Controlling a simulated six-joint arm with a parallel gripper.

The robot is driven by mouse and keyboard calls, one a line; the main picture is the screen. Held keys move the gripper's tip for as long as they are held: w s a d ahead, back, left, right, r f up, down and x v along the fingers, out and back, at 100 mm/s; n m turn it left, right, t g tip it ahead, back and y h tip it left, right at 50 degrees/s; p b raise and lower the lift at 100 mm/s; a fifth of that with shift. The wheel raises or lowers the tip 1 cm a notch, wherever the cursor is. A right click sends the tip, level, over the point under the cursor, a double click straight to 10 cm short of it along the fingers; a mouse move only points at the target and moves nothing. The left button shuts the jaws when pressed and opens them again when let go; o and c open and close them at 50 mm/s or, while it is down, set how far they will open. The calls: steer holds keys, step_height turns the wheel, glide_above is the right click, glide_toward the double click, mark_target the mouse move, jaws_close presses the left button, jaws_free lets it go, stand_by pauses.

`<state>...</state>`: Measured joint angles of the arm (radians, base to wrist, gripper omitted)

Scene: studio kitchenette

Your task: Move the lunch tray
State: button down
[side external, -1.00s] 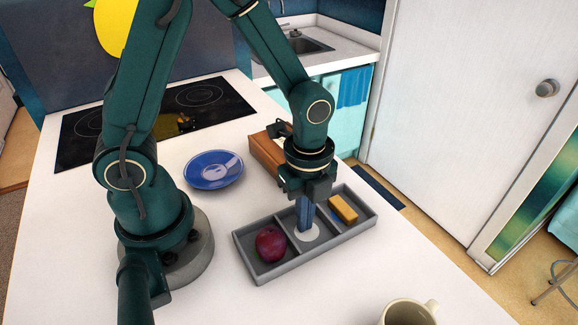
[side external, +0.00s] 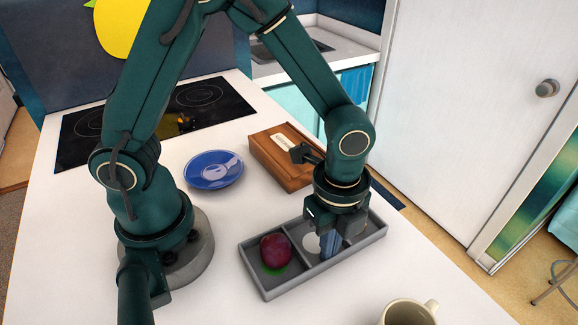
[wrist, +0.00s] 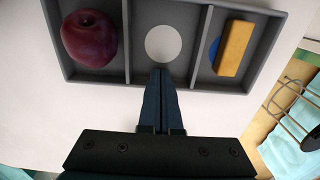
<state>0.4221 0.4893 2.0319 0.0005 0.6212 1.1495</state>
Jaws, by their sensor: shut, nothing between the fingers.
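The grey lunch tray (side external: 268,292) stands on the white counter and has three compartments; it also shows in the wrist view (wrist: 108,77). A dark red fruit (side external: 275,251) lies in the left one, also in the wrist view (wrist: 89,38). The middle one has a white disc (wrist: 163,43) on its floor. The right one holds a yellow block (wrist: 235,48) partly over a blue disc; my gripper mostly hides the block in the side view. My gripper (side external: 328,256) is shut and empty, fingers down at the middle compartment. I cannot tell whether the tips touch the tray.
A wooden box (side external: 285,160) stands behind the tray, close to my wrist. A blue plate (side external: 214,170) lies left of it, with the black cooktop (side external: 150,122) behind. A cream mug (side external: 408,312) stands at the front right.

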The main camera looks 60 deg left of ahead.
mark_target(358, 302)
steer(key=d, duration=0.8)
steer(key=shift+d, duration=0.1)
